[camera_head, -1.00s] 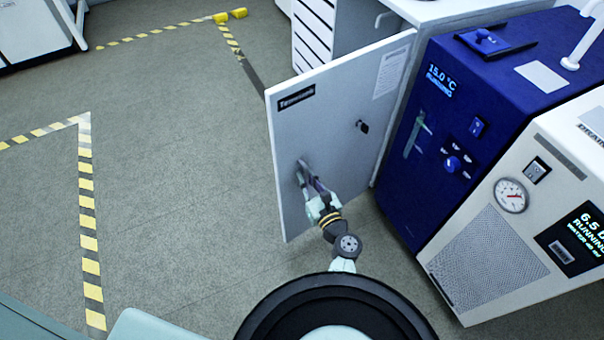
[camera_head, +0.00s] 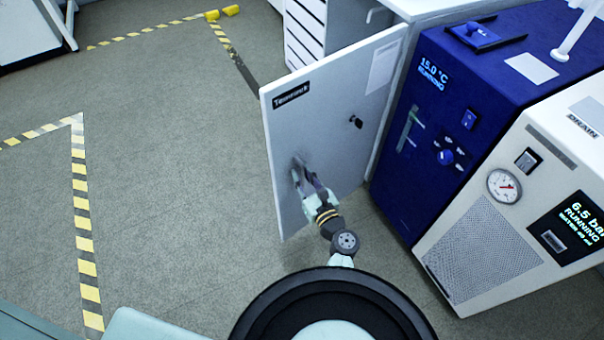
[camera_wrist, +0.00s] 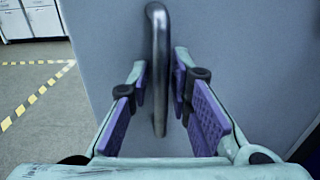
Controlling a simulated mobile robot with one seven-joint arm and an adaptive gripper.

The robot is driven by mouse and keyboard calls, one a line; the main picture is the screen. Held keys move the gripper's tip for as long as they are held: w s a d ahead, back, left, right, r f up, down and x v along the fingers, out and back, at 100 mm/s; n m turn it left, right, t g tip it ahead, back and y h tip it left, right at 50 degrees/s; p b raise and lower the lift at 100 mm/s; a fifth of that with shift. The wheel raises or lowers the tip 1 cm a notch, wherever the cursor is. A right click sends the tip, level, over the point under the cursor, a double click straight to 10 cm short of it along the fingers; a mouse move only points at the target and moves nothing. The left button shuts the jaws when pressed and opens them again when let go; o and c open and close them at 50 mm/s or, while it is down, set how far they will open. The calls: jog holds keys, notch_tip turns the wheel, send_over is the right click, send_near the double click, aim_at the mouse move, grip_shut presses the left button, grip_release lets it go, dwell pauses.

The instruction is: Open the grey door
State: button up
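The grey door (camera_head: 325,130) stands ajar, swung out from the cabinet beside the blue unit. It has a dark name label at top left, a white paper sheet at top right and a small dark lock or latch. Its bar handle (camera_wrist: 160,70) is upright and metallic in the wrist view. My gripper (camera_head: 303,180) is at the handle, low on the door's left half. In the wrist view my fingers (camera_wrist: 160,80) stand on either side of the bar, with narrow gaps showing, so they look open around it. The cabinet's inside is mostly hidden behind the door.
A blue chiller (camera_head: 430,150) and a white machine with a gauge (camera_head: 490,230) stand close on the right. White drawers (camera_head: 305,30) are behind the door. The floor (camera_head: 170,150) to the left is clear, marked with yellow-black tape (camera_head: 82,220).

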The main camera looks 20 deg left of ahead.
aim_at(296, 145)
notch_tip(296, 145, up, 10)
jog(key=shift+r, duration=0.1)
dwell(0.4)
dwell(0.4)
